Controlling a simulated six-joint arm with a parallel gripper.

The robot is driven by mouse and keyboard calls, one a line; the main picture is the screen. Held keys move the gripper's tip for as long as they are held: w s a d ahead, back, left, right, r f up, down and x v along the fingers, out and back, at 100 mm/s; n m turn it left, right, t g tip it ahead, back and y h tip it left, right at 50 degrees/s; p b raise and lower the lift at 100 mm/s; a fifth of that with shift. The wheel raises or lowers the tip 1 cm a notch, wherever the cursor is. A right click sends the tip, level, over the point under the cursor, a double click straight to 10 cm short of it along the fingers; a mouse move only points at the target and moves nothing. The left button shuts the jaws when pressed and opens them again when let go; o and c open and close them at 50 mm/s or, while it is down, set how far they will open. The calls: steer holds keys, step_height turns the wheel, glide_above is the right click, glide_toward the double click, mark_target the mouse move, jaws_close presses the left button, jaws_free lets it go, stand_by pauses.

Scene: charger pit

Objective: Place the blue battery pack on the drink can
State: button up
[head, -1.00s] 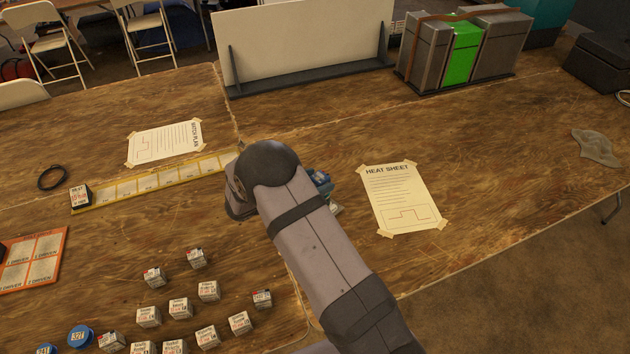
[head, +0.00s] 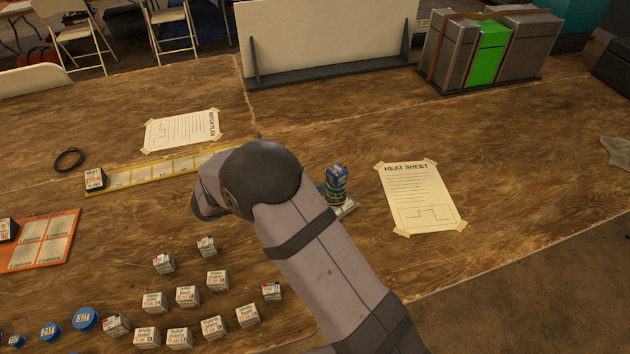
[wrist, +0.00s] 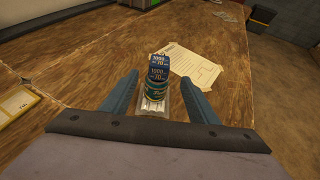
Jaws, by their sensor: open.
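The blue battery pack (head: 336,174) rests on top of the drink can (head: 337,194), a dark, banded cylinder standing upright on the table. The wrist view shows the blue pack (wrist: 159,65) with white and yellow print above the green-blue can (wrist: 154,90). My gripper (wrist: 162,75) is open, with one finger on each side of the stack in the picture and visible gaps to both. It holds nothing. In the head view my arm hides the fingers and part of the table beside the can.
A pale metallic piece (wrist: 154,112) lies at the can's foot. The heat sheet (head: 418,196) is taped down to the right. Several small labelled blocks (head: 186,296) stand front left. A yellow strip (head: 150,171) lies left, and a white panel (head: 325,40) stands behind.

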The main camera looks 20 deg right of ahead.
steer(key=w+a+r+n+t+y, duration=0.25)
steer(key=w+n+y, duration=0.2)
steer(key=n, duration=0.55)
steer(key=w+a+r+n+t+y, duration=0.1)
steer(key=w+a+n+t+y, duration=0.3)
steer(key=n, duration=0.7)
steer(key=s+a+f+n+g+y, duration=0.1)
steer(key=s+n+g+y, duration=0.15)
steer(key=s+n, duration=0.35)
steer(key=s+a+f+n+g+y, duration=0.1)
steer(key=s+a+f+n+y, duration=0.15)
steer(key=s+n, duration=0.35)
steer(key=s+d+f+n+g, duration=0.1)
steer(key=s+d+n+g, duration=0.3)
steer(key=s+n, duration=0.4)
steer(key=s+d+f+n+g, duration=0.2)
steer(key=s+d+n+g, duration=0.2)
steer(key=s+n, duration=0.4)
steer(key=s+h, duration=0.1)
steer(key=s, duration=0.5)
steer(key=shift+d+f+n, duration=0.3)
steer(key=shift+s, duration=0.1)
